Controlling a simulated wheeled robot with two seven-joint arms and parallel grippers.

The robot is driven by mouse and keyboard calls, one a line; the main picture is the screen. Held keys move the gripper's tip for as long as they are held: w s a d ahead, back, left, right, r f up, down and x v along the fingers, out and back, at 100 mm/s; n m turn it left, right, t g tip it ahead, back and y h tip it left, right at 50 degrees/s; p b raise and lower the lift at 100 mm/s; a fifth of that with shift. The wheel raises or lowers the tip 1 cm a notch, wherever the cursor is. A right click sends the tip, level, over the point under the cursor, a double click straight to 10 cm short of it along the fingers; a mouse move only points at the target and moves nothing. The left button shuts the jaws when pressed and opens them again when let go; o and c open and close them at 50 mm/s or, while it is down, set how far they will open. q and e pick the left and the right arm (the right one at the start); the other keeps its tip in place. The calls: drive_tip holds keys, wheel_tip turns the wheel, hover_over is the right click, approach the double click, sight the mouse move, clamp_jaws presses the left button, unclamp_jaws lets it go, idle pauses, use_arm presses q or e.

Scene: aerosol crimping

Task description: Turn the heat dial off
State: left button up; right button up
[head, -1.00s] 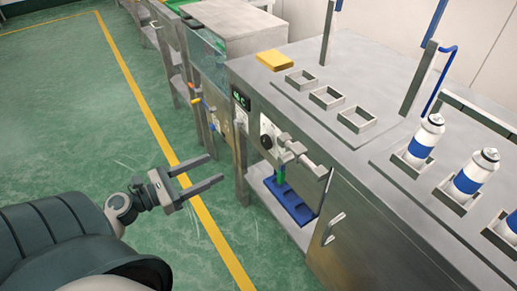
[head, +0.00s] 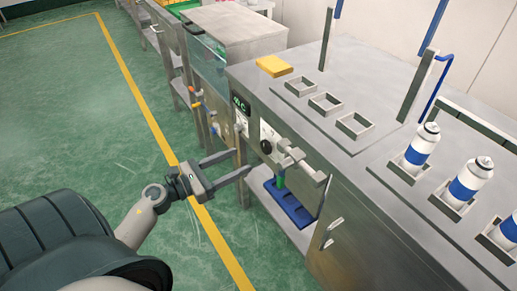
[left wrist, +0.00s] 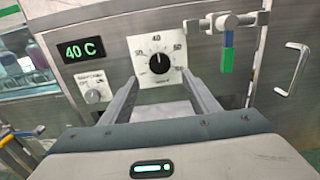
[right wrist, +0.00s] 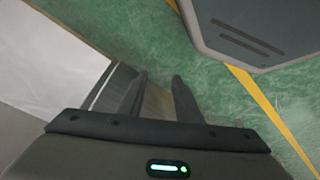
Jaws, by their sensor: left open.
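A round black dial (left wrist: 159,63) with a white pointer sits on a white numbered plate on the machine's front. Its pointer is up, near the 40 mark. The dial also shows in the head view (head: 266,146). Left of it is a smaller grey knob (left wrist: 92,96) with a label too blurred to read, below a green display (left wrist: 85,49) reading 40 C. My left gripper (left wrist: 160,85) is open and empty, its fingers pointing at the panel around the dial's lower sides, apart from it; it also shows in the head view (head: 244,160). My right gripper (right wrist: 160,78) is open and empty, above the floor.
A door handle (left wrist: 294,68) is farther right. White-and-blue cans (head: 422,148) stand on the machine top. The green floor in front is clear.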

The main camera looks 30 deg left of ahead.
sight(264, 149)
use_arm(q)
drive_tip(key=p+x, duration=0.1)
drive_tip(key=x, duration=0.7)
drive_tip(key=shift+w+d, duration=0.15)
drive_tip(key=shift+w, duration=0.2)
use_arm(e)
drive_tip(key=x, duration=0.5)
drive_tip(key=shift+s+d+f, duration=0.1)
drive_tip(key=shift+s+f, duration=0.05)
drive_tip(key=shift+s, duration=0.2)
use_arm(q)
drive_tip(key=c, duration=1)
